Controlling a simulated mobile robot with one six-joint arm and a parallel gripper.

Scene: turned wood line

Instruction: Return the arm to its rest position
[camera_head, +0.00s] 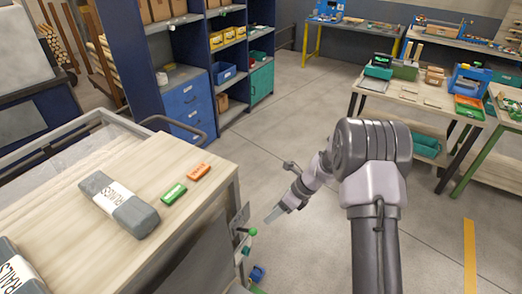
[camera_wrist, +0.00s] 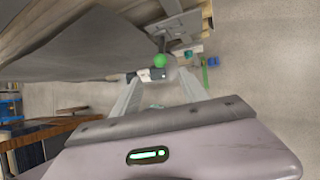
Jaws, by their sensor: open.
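My arm reaches forward in the head view, over open floor to the right of a wooden-topped bench (camera_head: 215,205). My gripper (camera_head: 274,214) is small there, beside the bench's right end and apart from it. In the wrist view my gripper (camera_wrist: 158,78) shows two pale fingers spread apart with nothing held between them. A green ball-shaped knob (camera_wrist: 160,60) on the bench side appears just past the fingertips; it also shows in the head view (camera_head: 252,231). I cannot tell how far the fingertips are from it.
On the bench lie a grey RUNGS bundle (camera_head: 122,205), a green block (camera_head: 172,193) and an orange block (camera_head: 199,172). A dark blue shelf unit (camera_head: 180,75) stands behind. Worktables with trays (camera_head: 425,95) stand at the right. The floor between is clear.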

